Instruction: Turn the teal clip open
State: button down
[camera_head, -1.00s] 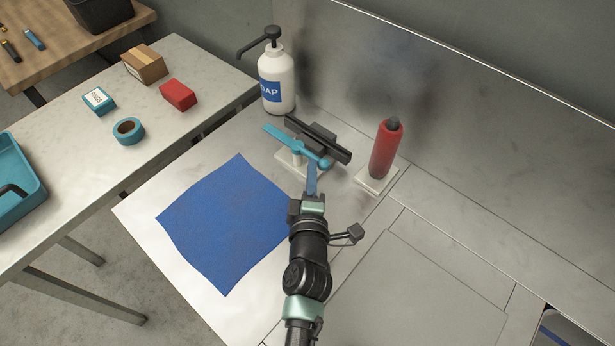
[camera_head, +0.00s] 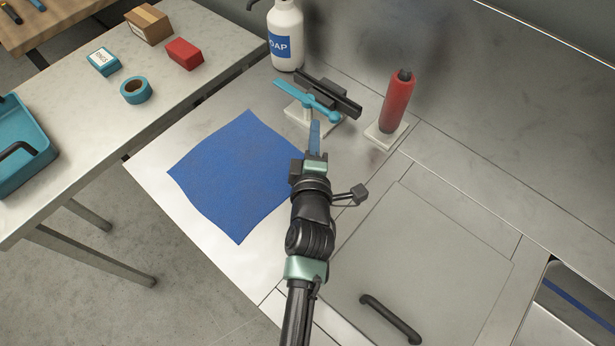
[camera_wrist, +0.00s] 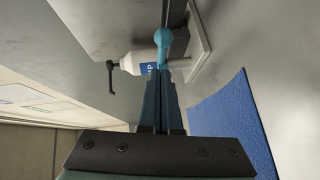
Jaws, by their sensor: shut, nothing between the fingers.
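The teal clip (camera_head: 309,95) is a long lever on a pale base plate (camera_head: 299,115), in front of a dark bar (camera_head: 334,93). It runs from upper left to a round end at lower right, roughly along the bar. My gripper (camera_head: 314,124) is shut and empty, with its blue fingers pointing at the clip's round end. In the wrist view the teal clip's round end (camera_wrist: 163,38) shows just past the shut fingertips (camera_wrist: 163,70). I cannot tell whether they touch.
A red cylinder (camera_head: 397,103) stands upright on a white plate to the right of the clip. A white soap bottle (camera_head: 285,38) stands behind to the left. A blue cloth (camera_head: 238,175) lies flat left of my gripper. A dark handle (camera_head: 390,320) is at lower right.

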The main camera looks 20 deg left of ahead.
jog(key=b+v, duration=0.2)
jog(key=v, duration=0.7)
jog(key=shift+w+d+f+b, duration=0.1)
jog(key=shift+d+b, duration=0.1)
jog(key=shift+b, duration=0.15)
jog(key=shift+s+d, duration=0.35)
jog(key=shift+s, duration=0.15)
